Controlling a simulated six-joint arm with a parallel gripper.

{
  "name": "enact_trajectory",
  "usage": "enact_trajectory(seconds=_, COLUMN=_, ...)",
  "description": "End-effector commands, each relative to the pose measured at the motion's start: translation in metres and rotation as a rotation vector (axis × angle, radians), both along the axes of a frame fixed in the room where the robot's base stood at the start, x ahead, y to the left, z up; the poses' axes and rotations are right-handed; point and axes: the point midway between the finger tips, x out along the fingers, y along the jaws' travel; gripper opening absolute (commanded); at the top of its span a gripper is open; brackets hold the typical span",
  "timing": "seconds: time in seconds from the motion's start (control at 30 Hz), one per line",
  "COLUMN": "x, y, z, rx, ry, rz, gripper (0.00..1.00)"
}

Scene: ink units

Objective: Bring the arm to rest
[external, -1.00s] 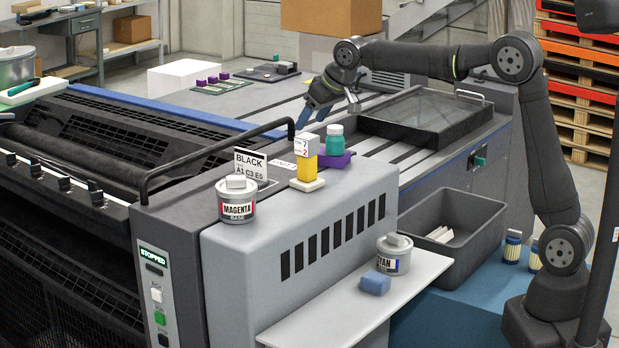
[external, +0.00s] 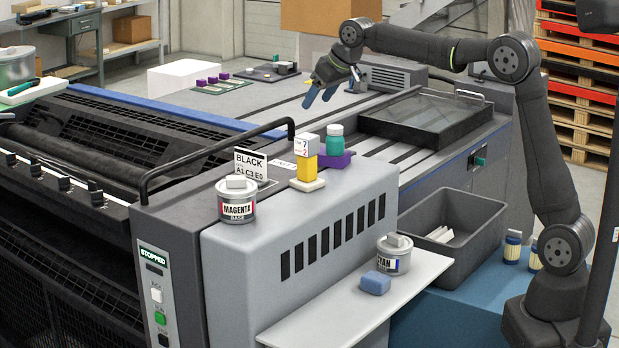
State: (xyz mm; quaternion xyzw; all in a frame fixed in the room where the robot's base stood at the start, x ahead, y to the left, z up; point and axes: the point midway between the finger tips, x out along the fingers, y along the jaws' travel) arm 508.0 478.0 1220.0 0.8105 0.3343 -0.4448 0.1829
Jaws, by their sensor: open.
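My gripper (external: 319,98) has blue fingers, spread apart with nothing between them. It hangs in the air above the grey press deck, behind and above the green bottle (external: 336,140). My arm (external: 425,48) reaches in from the right, with its forearm roughly level and its base at the lower right. The gripper points down and to the left. It looks clear of the objects around it.
A yellow block with a white top (external: 307,160) and a MAGENTA tin (external: 237,200) stand on the press housing. A glass-topped tray (external: 425,114) lies under my forearm. A grey bin (external: 447,261) and a CYAN tin (external: 394,254) are nearer. A cardboard box (external: 330,14) is behind my wrist.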

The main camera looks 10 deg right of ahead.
Motion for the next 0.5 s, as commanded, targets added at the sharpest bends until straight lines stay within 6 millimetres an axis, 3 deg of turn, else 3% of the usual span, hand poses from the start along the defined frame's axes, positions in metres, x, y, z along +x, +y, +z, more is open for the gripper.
enact_trajectory(seconds=0.5, x=0.000, y=0.094, z=-0.039, rx=0.000, ry=0.000, rz=0.004, gripper=0.63)
